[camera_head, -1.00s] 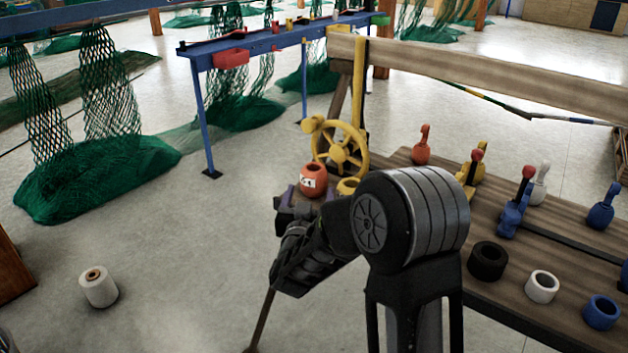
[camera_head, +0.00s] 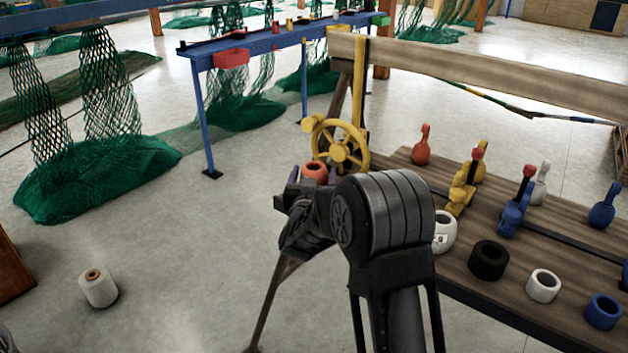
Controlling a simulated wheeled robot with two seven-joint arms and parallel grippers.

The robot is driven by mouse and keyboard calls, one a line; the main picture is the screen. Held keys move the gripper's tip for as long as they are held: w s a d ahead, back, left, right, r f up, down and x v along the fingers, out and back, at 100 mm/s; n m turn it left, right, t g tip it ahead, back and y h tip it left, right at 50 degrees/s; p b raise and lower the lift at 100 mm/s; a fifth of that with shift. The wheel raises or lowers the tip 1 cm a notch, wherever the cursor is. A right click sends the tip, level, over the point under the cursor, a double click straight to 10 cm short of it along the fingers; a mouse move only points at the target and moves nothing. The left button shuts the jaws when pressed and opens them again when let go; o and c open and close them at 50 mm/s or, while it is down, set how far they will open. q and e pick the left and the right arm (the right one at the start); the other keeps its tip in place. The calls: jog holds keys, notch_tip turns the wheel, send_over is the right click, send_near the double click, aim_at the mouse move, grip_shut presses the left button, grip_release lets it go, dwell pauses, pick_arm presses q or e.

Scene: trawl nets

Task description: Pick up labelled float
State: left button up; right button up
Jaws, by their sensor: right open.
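An orange float (camera_head: 315,170) with a hollow top stands at the left end of the wooden bench (camera_head: 463,262). Its label, seen earlier, is now hidden behind my right gripper (camera_head: 313,182). That gripper is open, with its purple-padded fingertips on the left and right of the orange float as seen here; whether they touch it I cannot tell. A white float (camera_head: 444,232) with a small dark mark stands just right of my arm, partly covered by it. My left gripper is not in view.
A yellow handwheel (camera_head: 342,147) stands close behind the orange float. Black (camera_head: 488,260), white (camera_head: 543,286) and blue (camera_head: 602,311) ring-shaped floats line the bench front, with several handled floats behind. A white spool (camera_head: 98,287) stands on open floor at left.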

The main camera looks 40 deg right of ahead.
jog(key=shift+x, duration=1.5)
jog(key=c, duration=1.2)
